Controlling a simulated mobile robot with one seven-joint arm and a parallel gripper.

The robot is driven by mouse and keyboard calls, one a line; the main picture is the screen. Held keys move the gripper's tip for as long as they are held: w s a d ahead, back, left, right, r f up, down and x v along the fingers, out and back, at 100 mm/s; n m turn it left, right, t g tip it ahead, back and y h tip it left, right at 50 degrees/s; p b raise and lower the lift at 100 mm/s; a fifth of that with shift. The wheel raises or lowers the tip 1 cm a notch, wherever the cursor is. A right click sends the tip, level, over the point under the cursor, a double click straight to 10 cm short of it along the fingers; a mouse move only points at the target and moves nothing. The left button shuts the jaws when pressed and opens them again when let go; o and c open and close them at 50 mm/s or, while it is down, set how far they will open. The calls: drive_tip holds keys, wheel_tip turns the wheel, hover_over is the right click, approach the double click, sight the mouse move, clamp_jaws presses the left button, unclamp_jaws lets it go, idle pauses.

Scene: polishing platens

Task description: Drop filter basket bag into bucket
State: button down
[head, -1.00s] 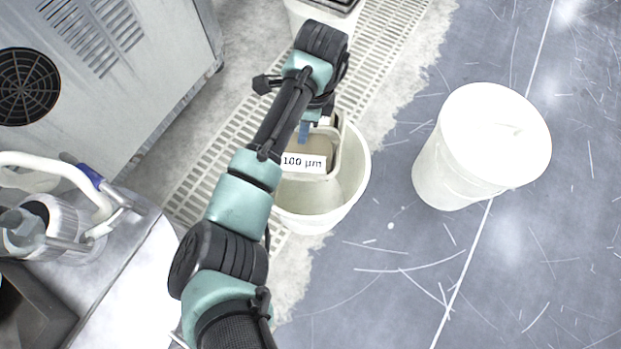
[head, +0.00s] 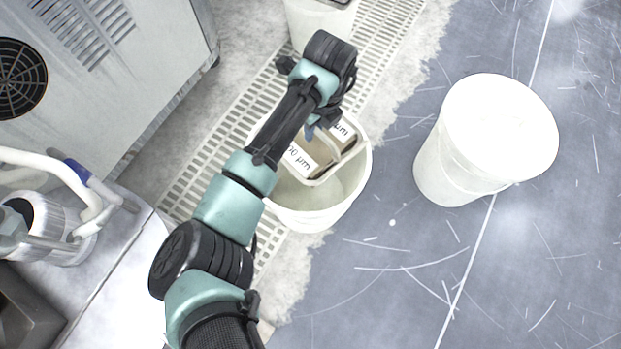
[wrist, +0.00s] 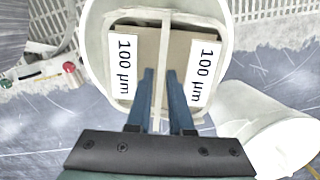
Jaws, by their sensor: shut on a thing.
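The filter basket bag (head: 322,152) is a pale-rimmed, brown-sided basket with white "100 µm" labels on two sides. It is within the opening of the white bucket (head: 312,217) in the head view; whether it touches the bottom cannot be told. In the wrist view the basket bag (wrist: 140,48) lies below my fingers, with a pale strip across its middle, inside the bucket rim (wrist: 93,40). My gripper (wrist: 160,75) is shut on that strip, its two blue fingers either side of it. In the head view my gripper (head: 316,125) is partly hidden by my arm.
A second white bucket (head: 450,170) stands on the grey scratched floor to the right, also in the wrist view (wrist: 285,140). Another white container (head: 318,22) stands behind on the drain grate (head: 385,55). A grey cabinet (head: 130,100) and a metal bench with pipes (head: 95,195) are at the left.

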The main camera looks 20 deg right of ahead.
drive_tip(key=shift+f+b, duration=1.3)
drive_tip(key=shift+f, duration=0.25)
drive_tip(key=c, duration=0.7)
unclamp_jaws()
drive_tip(key=shift+c, duration=0.2)
drive_tip(key=r+p, duration=0.2)
drive_tip(key=r, duration=0.2)
drive_tip(key=s+r+p, duration=0.1)
drive_tip(key=r+p, duration=0.1)
drive_tip(key=r, duration=0.2)
drive_tip(key=r+p, duration=0.2)
drive_tip(key=r, duration=0.3)
drive_tip(key=shift+s+d+p, duration=0.2)
drive_tip(key=shift+d+p, duration=0.15)
drive_tip(key=shift+d, duration=0.05)
